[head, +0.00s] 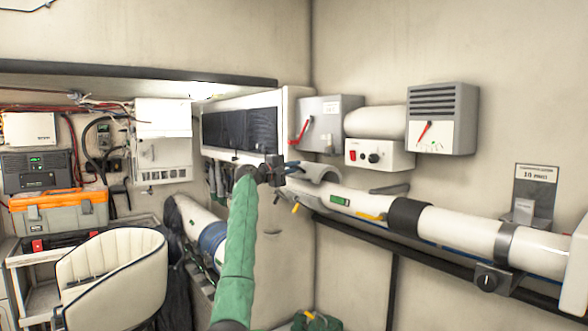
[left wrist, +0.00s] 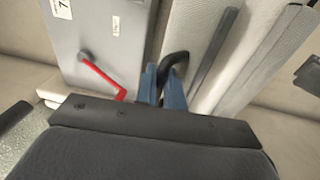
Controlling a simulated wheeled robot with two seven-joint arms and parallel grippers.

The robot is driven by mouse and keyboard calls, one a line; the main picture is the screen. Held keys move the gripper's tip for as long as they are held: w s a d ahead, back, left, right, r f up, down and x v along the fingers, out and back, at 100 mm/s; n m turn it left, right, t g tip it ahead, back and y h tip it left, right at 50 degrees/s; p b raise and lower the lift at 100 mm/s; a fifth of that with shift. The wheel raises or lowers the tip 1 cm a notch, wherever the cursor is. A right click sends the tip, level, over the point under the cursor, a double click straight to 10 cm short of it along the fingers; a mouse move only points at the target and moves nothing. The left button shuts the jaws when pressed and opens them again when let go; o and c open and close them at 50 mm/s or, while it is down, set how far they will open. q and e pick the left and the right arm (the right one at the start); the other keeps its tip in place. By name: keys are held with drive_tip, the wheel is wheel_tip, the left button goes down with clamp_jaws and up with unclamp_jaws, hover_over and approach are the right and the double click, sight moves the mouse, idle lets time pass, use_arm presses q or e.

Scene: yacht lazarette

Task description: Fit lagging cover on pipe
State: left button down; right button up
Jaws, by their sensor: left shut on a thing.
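The white pipe (head: 460,228) runs along the right wall, from the middle of the head view to the lower right. A grey curved half-shell, which looks like the lagging cover (head: 320,170), is at the pipe's far left end. I cannot tell whether it touches the pipe. My left gripper (head: 277,171) is just left of the shell. In the left wrist view its blue fingers (left wrist: 162,85) are shut on a dark curved handle (left wrist: 174,64). The handle seems to belong to a light grey piece (left wrist: 205,55) with dark edge strips. My right gripper is out of view.
A black sleeve (head: 408,216) and a clamp (head: 505,243) sit around the pipe. A grey box with a red lever (head: 303,130), a heater-like unit (head: 441,118) and a white box (head: 379,155) hang above. A cream seat (head: 112,268) and an orange toolbox (head: 59,213) stand left.

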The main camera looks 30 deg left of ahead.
use_arm(q)
drive_tip(key=shift+r, duration=0.1)
drive_tip(key=shift+w, duration=0.1)
drive_tip(key=shift+w+d, duration=0.15)
drive_tip(key=shift+w, duration=0.1)
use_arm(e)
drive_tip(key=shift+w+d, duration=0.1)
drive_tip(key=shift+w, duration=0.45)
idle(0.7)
use_arm(q)
drive_tip(key=shift+f, duration=0.2)
